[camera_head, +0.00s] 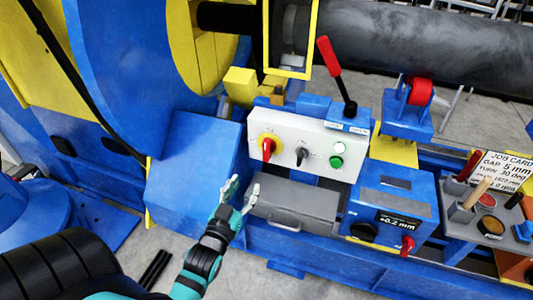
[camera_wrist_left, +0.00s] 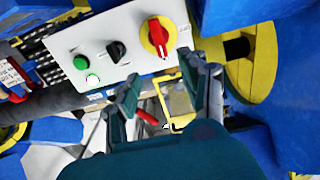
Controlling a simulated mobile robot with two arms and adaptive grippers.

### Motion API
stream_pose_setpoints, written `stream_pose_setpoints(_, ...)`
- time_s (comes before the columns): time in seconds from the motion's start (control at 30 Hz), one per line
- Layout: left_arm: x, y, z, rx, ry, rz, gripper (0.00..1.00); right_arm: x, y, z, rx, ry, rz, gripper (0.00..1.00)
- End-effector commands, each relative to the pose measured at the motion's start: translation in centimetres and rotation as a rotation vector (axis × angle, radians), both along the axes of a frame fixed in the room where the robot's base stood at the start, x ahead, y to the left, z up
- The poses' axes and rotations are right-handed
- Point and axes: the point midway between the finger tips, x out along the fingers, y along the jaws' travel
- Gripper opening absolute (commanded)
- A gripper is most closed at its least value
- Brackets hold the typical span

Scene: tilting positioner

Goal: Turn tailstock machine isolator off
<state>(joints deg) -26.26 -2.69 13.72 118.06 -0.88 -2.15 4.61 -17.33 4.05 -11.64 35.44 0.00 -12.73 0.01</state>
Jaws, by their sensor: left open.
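The isolator is a red rotary handle on a yellow disc (camera_head: 267,148) at the left end of a white control panel (camera_head: 312,135). In the head view the red handle lies roughly upright along the panel face. The isolator also shows in the left wrist view (camera_wrist_left: 157,36), upper middle, unobstructed. My left gripper (camera_head: 244,188) is open and empty, below and slightly left of the isolator, apart from it. In the left wrist view its two fingers (camera_wrist_left: 162,76) spread just below the isolator in the picture. My right gripper is not in view.
The panel also has a black selector (camera_head: 302,155), a green button (camera_head: 336,161) and a white button (camera_head: 339,148). A red-handled lever (camera_head: 328,56) rises behind it. A grey drawer box (camera_head: 295,202) sits below. A large blue disc (camera_head: 118,65) stands left. A job card (camera_head: 500,170) stands right.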

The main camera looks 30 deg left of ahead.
Motion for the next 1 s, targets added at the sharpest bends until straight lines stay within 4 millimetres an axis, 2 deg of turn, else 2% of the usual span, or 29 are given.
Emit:
stream_pose_setpoints(0.17, 2.2, 0.6, 0.5, 0.003, -0.009, 0.0, 0.44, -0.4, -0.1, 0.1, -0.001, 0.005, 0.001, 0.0)
stream_pose_setpoints(0.7, 13.4, 3.2, 0.4, 0.003, -0.007, -0.001, 0.44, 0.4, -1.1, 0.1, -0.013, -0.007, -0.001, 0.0)
stream_pose_setpoints(0.83, 15.2, 3.7, 0.3, 0.002, -0.006, -0.001, 0.44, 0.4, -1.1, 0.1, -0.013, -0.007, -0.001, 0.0)
stream_pose_setpoints(1.0, 16.5, 3.9, 0.3, 0.002, -0.005, -0.001, 0.44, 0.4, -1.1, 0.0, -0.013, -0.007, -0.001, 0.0)
